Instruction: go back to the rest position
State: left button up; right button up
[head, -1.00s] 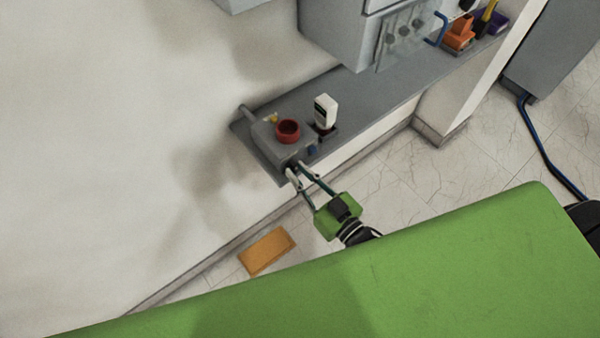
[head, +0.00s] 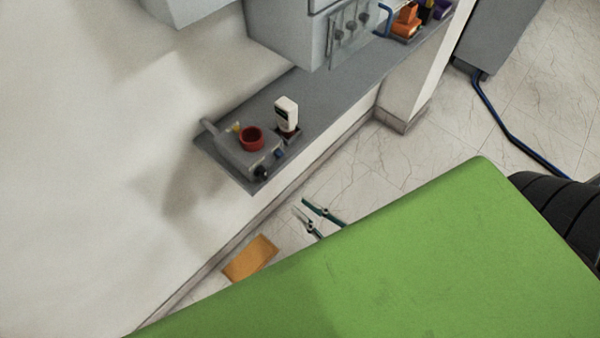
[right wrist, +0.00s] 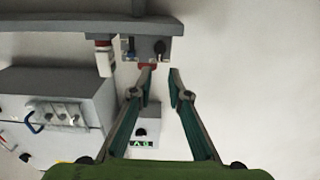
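My right gripper (head: 301,207) shows its two thin fingers past the edge of my green body, in front of the shelf's near end. It is open and empty, with a clear gap between the fingertips in the right wrist view (right wrist: 160,76). The grey device (head: 228,151) with a red ring (head: 251,138) on top sits on the grey shelf (head: 330,92). A black knob (head: 261,173) and a blue knob (head: 279,154) are on its front. The gripper is apart from the device. My left gripper is not in view.
A white handheld unit (head: 287,114) stands upright beside the device. An orange tray (head: 405,24) is at the far end. An orange mat (head: 250,258) lies on the floor. A blue cable (head: 505,128) runs across the open tiles.

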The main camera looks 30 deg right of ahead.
dwell(0.4)
jog(key=s+d+f+g+h, duration=0.1)
jog(key=s+d+f+g, duration=0.1)
jog(key=f, duration=0.8)
jog(key=s+d+f+g+h+b, duration=0.1)
jog(key=s+f+g+h, duration=0.15)
jog(key=f, duration=0.75)
jog(key=s+d+f+g+h, duration=0.1)
jog(key=s+d+f+g, duration=0.15)
jog(key=f, duration=0.75)
jog(key=s+f+m+g+h+b, duration=0.1)
jog(key=s+f+g, duration=0.8)
jog(key=s+f, duration=0.7)
jog(key=shift+s+d+f+h, duration=0.15)
jog(key=shift+s+d+h, duration=0.2)
jog(key=shift+s, duration=0.9)
